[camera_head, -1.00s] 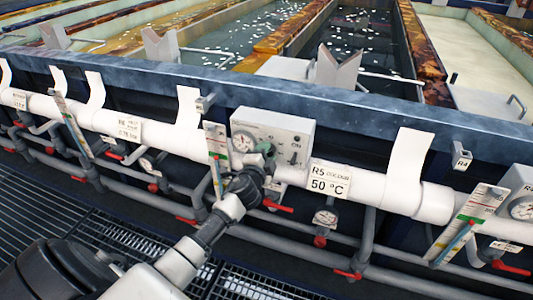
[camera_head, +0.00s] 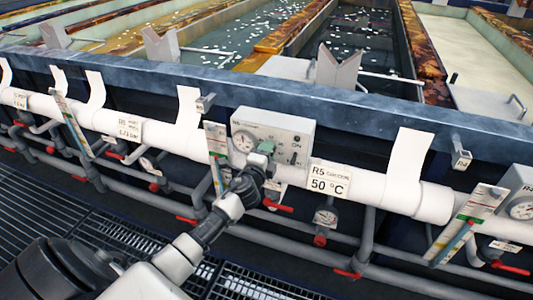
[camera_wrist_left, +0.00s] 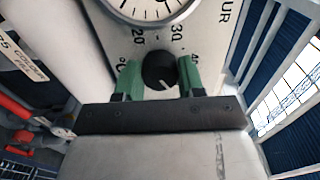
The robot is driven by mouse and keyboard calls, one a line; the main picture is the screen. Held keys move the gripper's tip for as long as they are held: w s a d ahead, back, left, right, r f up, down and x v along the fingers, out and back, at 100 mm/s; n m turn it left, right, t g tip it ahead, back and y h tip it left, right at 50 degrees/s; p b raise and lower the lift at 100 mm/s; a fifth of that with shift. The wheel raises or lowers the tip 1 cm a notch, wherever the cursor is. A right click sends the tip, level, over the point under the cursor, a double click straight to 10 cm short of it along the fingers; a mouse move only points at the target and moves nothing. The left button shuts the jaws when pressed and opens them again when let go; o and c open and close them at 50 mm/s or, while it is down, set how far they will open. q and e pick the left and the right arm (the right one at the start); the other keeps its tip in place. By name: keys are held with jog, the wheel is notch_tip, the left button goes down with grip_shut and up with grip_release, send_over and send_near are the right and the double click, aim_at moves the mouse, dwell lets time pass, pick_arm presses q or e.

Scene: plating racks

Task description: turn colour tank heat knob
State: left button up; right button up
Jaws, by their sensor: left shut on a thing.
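The control box (camera_head: 285,128) is a grey-white box on the white pipe, with a dial gauge on its upper left. The left wrist view shows its black heat knob (camera_wrist_left: 159,70), with a white pointer mark near its lower edge and printed numbers 20, 30 and 40 around it. The round gauge (camera_wrist_left: 145,5) lies at the top edge of that view. My left gripper (camera_head: 264,152) is at the box's front. Its green fingers (camera_wrist_left: 160,78) are shut on the knob from both sides. In the head view the gripper hides the knob. My right gripper is not in view.
A label reading R5 and 50 °C (camera_head: 329,181) is to the right of the box. Red-handled valves (camera_head: 278,205) and grey pipes run below. A slanted thermometer strip (camera_head: 216,150) stands left of the box. Tanks (camera_head: 357,40) lie behind the blue rim.

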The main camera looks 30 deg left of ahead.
pick_arm(q)
jog(key=shift+f, duration=0.1)
jog(key=o, duration=0.9)
jog(key=v, duration=1.1)
jog(key=shift+d, duration=0.1)
